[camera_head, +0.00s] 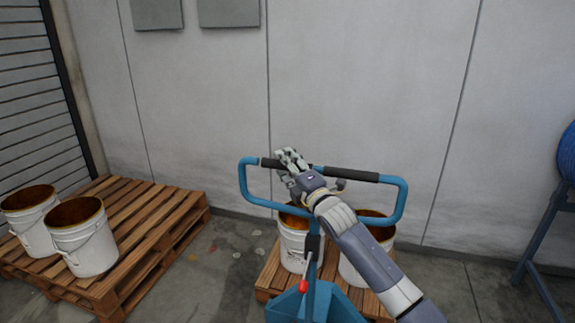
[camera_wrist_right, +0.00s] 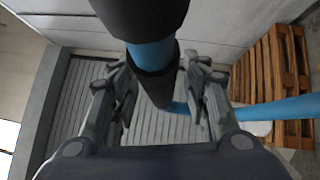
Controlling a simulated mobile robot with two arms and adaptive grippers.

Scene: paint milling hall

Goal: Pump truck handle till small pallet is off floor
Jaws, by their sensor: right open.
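The truck handle (camera_head: 246,185) is a blue loop with black grips on its top bar, standing up in front of the wall. My right gripper (camera_head: 290,160) is at the top bar, by the inner end of the left black grip. In the right wrist view my right gripper (camera_wrist_right: 160,88) is open, with one finger on each side of the blue and black bar (camera_wrist_right: 152,55). Contact cannot be told. The small pallet (camera_head: 268,275) is behind the blue truck body (camera_head: 290,307), partly hidden by it and my arm. Its gap to the floor is hidden. My left gripper is out of view.
Two white buckets (camera_head: 292,250) stand on the small pallet. A larger pallet (camera_head: 150,215) with two more buckets (camera_head: 88,250) is at left. A blue stand (camera_head: 540,235) is at far right.

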